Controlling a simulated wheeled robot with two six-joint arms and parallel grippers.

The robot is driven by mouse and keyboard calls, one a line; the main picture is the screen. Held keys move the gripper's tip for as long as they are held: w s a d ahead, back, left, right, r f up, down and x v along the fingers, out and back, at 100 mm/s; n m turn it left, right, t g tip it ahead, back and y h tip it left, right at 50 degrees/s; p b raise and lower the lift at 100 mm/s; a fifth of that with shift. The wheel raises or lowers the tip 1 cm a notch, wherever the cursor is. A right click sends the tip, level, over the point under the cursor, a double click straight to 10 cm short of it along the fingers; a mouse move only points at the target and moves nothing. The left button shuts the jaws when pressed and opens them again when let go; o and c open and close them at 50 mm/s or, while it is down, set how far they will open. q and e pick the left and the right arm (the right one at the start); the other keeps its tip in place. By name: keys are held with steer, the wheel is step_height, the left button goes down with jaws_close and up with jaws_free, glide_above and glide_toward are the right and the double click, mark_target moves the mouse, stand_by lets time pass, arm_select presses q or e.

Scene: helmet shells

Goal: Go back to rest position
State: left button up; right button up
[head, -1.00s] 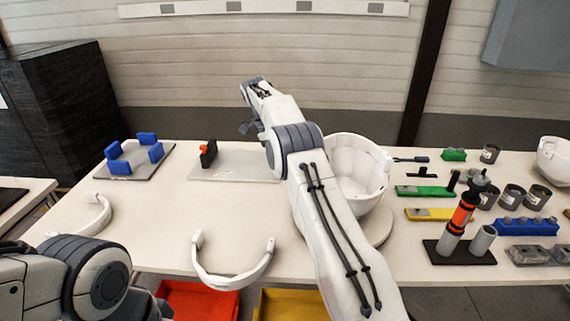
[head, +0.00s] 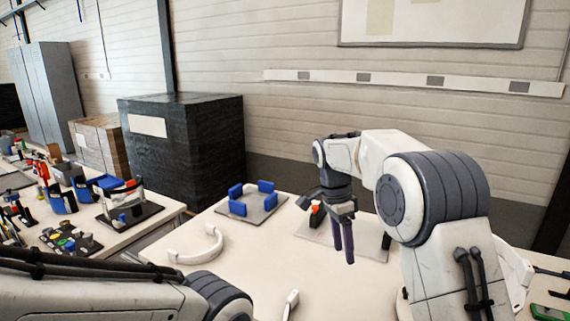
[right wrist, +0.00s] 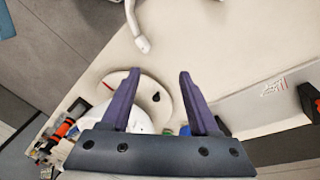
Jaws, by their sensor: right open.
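My right gripper (head: 343,254) hangs above the white table, near the grey plate (head: 312,232). Its dark purple fingers point down, and they are apart and empty in the right wrist view (right wrist: 159,73). My left arm crosses the bottom left of the head view, and its gripper is out of the picture. A white curved band (head: 215,243) lies on the table left of the right gripper. The end of another white band (head: 291,303) shows at the bottom edge. In the right wrist view a white round stand (right wrist: 165,95) lies beyond the fingers, with a white shell (right wrist: 146,116) partly hidden behind them.
A fixture with blue blocks (head: 235,192) stands at the table's back left. A red and black clamp (head: 317,209) is on the grey plate. A side table (head: 150,229) with coloured parts stands left, and a tall black box (head: 185,155) behind. The table between band and gripper is clear.

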steer(key=s+a+r+n+t+y+p, duration=0.1)
steer(key=s+a+n, duration=0.45)
steer(key=s, duration=0.25)
steer(key=s+a+r+n+y, duration=0.1)
steer(key=s+a+n, duration=0.3)
steer(key=s+n, duration=0.4)
steer(key=s+f+n, duration=0.2)
steer(key=s+n, duration=0.2)
steer(key=s, duration=0.4)
steer(key=s+f+n+y, duration=0.1)
steer(key=s+n, duration=0.3)
steer(key=s, duration=0.4)
steer(key=shift+f+n+p, duration=0.35)
steer(key=shift+f, duration=0.45)
steer(key=shift+s+d, duration=0.1)
